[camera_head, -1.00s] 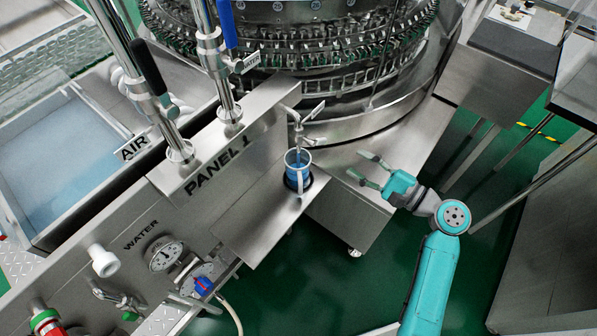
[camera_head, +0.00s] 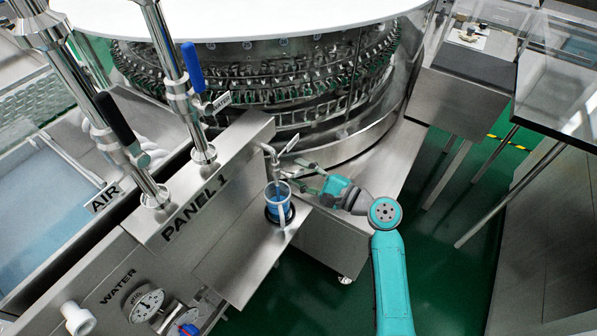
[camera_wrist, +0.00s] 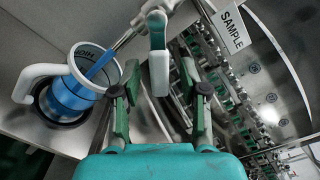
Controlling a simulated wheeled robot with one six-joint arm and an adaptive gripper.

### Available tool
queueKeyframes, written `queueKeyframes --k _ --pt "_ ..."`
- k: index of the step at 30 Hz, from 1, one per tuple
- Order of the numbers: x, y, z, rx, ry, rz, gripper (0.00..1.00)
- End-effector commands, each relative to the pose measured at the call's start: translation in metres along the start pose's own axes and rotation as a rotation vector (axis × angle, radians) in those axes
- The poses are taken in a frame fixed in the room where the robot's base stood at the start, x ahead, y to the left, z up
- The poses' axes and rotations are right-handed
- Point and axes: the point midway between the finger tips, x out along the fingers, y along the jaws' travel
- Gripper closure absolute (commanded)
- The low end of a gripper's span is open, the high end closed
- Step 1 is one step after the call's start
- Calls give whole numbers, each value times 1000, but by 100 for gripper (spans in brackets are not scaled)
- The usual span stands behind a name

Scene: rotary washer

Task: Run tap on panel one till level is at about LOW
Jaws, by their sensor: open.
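The tap (camera_head: 270,152) on panel one (camera_head: 200,195) has a small metal lever (camera_head: 291,143). A clear cup (camera_head: 278,192) with a white handle stands under it. In the wrist view the cup (camera_wrist: 74,92) shows a HIGH mark inside and blue in its lower part. A blue streak like water slants into it below the metal spout (camera_wrist: 130,35). I cannot read a LOW mark. My gripper (camera_head: 292,178) is open, close to the right of the tap and cup. In the wrist view a pale-and-green lever-like piece (camera_wrist: 158,55) shows between my fingers, apparently not gripped.
The cup stands on a steel shelf (camera_head: 225,262) with a dark ring hole. The SAMPLE label (camera_wrist: 231,24) and the rotary washer (camera_head: 270,75) are behind the tap. A blue-handled valve (camera_head: 193,68) rises to its left.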

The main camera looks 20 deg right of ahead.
Motion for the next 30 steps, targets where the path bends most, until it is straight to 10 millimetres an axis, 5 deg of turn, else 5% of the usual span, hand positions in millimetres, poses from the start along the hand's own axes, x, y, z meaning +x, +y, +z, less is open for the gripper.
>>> queueKeyframes --k 12,18,30 --pt "8 0 0 1 0 1 56" --pt "8 0 0 1 0 1 100" --pt "8 -1 0 -21 0 1 100"
